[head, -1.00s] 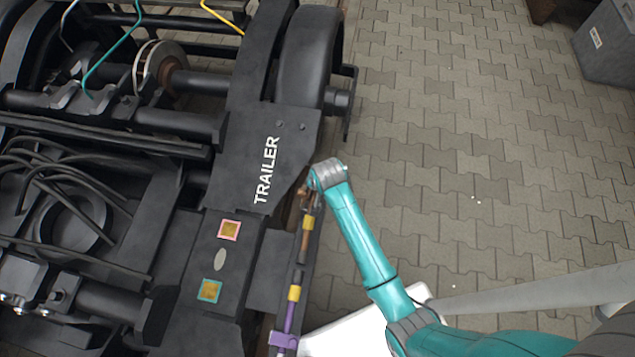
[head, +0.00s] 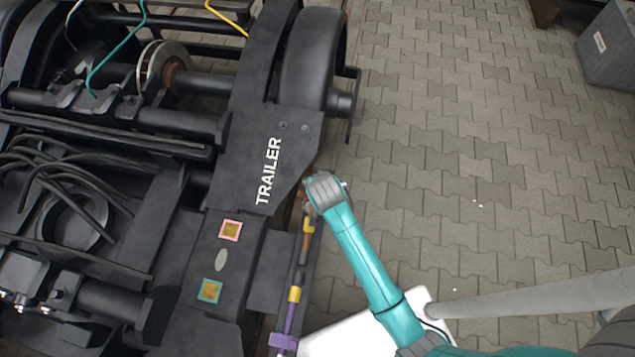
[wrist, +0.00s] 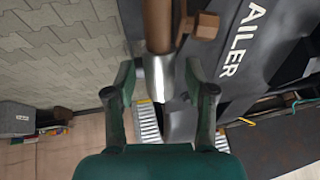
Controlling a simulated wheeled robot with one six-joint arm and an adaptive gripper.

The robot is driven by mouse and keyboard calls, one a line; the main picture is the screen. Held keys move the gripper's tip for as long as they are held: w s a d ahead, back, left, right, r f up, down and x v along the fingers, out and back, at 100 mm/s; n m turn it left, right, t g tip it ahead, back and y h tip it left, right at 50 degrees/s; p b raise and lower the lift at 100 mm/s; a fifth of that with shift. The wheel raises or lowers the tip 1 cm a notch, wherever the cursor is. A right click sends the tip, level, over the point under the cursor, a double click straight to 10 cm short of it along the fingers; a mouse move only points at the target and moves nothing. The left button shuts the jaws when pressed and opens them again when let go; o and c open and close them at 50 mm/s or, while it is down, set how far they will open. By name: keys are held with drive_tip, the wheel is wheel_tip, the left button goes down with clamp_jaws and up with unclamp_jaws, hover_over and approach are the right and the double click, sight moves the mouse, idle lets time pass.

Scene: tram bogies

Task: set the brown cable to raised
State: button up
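The brown cable (head: 306,240) runs along the right side of the trailer bogie, with a yellow band near its upper end. In the wrist view the brown cable (wrist: 158,25) is a thick brown rod ending in a bright metal sleeve. My gripper (wrist: 161,72) is open, with one finger on each side of the metal end and gaps visible on both sides. A small brown bracket (wrist: 204,25) sits beside the cable. In the head view my wrist covers the cable's upper end and hides the fingers.
The black bogie frame marked TRAILER (head: 245,150) fills the left. A purple cable (head: 289,318) with a yellow band lies below the brown one. A grey box (head: 608,50) stands at the upper right.

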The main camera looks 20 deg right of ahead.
drive_tip(key=v, duration=1.2)
idle(0.6)
